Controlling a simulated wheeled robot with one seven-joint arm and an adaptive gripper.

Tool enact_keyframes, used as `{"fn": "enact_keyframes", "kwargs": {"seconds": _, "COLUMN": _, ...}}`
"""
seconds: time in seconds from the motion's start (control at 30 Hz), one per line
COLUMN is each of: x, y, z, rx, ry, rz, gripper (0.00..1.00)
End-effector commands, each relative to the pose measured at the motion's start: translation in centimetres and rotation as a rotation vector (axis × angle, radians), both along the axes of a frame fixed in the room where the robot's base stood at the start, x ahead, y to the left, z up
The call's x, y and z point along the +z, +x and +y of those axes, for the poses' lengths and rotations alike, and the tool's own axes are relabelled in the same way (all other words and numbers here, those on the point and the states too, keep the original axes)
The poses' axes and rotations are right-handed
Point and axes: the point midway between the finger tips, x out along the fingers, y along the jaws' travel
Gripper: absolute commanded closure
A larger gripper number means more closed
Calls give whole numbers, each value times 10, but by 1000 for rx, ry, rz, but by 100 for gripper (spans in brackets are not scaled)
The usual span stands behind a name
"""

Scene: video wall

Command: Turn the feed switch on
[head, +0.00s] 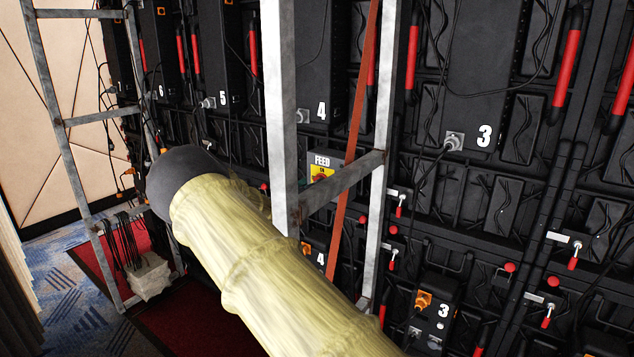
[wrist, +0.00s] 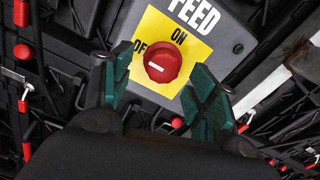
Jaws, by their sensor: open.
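The feed switch is a red round knob (wrist: 162,63) on a yellow plate (wrist: 150,27), marked ON above and OFF at the left. A white mark on the knob lies on its left side, towards the OFF label, which my left finger partly covers. My gripper (wrist: 161,66) is open, its teal fingers on either side of the knob with visible gaps. I cannot tell how far the tips are from the plate. In the head view, the FEED box (head: 323,160) shows behind a steel frame; my arm hides the fingers there.
A steel frame upright (head: 281,110) and a crossbar (head: 342,185) stand in front of the wall near the box. A red-brown strap (head: 352,130) runs beside them. Cables and red-handled latches cover the black panels. A weighted bag (head: 148,276) sits at the left frame's foot.

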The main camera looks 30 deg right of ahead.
Motion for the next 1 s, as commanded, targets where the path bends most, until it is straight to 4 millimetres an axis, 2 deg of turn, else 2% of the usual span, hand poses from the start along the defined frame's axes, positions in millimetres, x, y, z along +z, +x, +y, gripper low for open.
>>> {"fn": "enact_keyframes", "kwargs": {"seconds": 0.2, "x": 1, "y": 5, "z": -15, "rx": -1, "ry": 0, "rz": 0, "gripper": 41}}
{"fn": "enact_keyframes", "kwargs": {"seconds": 0.57, "x": 0, "y": 7, "z": -18, "rx": -1, "ry": 0, "rz": 0, "gripper": 41}}
{"fn": "enact_keyframes", "kwargs": {"seconds": 0.67, "x": 0, "y": 7, "z": -18, "rx": -1, "ry": 0, "rz": 0, "gripper": 56}}
{"fn": "enact_keyframes", "kwargs": {"seconds": 0.83, "x": 0, "y": 7, "z": -17, "rx": 0, "ry": 0, "rz": 0, "gripper": 87}}
{"fn": "enact_keyframes", "kwargs": {"seconds": 0.9, "x": 0, "y": 8, "z": -17, "rx": 1, "ry": 0, "rz": -1, "gripper": 87}}
{"fn": "enact_keyframes", "kwargs": {"seconds": 0.93, "x": -1, "y": 7, "z": -34, "rx": -2, "ry": 0, "rz": 0, "gripper": 87}}
{"fn": "enact_keyframes", "kwargs": {"seconds": 1.0, "x": 0, "y": 7, "z": -24, "rx": -1, "ry": 0, "rz": -2, "gripper": 87}}
